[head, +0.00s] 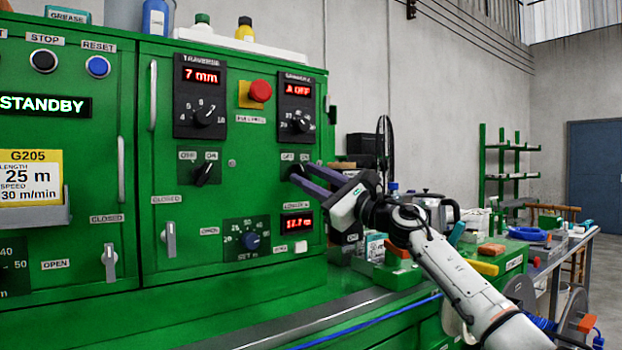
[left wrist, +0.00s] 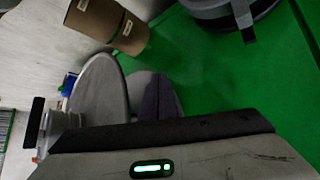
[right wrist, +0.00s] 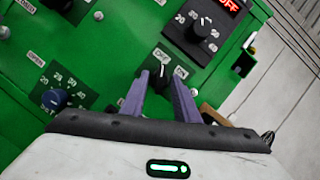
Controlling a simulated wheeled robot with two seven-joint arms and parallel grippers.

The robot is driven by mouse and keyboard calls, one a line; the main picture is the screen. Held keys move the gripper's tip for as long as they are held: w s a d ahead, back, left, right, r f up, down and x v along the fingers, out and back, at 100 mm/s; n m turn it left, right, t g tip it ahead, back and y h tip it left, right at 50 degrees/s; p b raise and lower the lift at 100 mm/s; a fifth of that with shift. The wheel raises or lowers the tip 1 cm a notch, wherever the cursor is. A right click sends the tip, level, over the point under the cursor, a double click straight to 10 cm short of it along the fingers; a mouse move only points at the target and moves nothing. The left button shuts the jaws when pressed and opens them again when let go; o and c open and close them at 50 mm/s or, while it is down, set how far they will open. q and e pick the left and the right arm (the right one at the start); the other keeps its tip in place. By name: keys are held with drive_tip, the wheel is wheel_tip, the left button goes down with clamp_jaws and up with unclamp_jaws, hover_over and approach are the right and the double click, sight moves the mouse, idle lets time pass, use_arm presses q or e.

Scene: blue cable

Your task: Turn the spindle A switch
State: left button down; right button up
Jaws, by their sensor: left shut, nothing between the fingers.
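The spindle A switch is a small black rotary switch on a dark plate marked OFF and ON, below the display (head: 298,91) reading "A OFF". In the right wrist view the switch (right wrist: 158,68) lies at the fingertips of my right gripper (right wrist: 158,76). The fingers are apart, one on each side of its knob; I cannot tell whether they touch it. In the head view the right gripper (head: 298,172) covers most of the switch. My left gripper (left wrist: 158,78) is shut and empty, partly visible in the left wrist view only.
A similar OFF/ON switch (head: 205,172) is on the panel to the left. A red emergency button (head: 260,91) and a blue-knobbed dial (head: 251,241) are nearby. A cluttered bench (head: 530,250) stands at right. A grey disc (left wrist: 100,90) and brown cylinders (left wrist: 107,25) are near my left gripper.

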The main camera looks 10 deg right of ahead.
drive_tip(key=shift+s+d+f, duration=0.1)
drive_tip(key=shift+s+d, duration=0.1)
drive_tip(key=shift+d, duration=0.05)
drive_tip(key=v, duration=0.9)
drive_tip(key=shift+s+f+b, duration=0.15)
drive_tip(key=shift+s+b, duration=0.15)
drive_tip(key=shift+b, duration=0.05)
drive_tip(key=shift+d, duration=0.1)
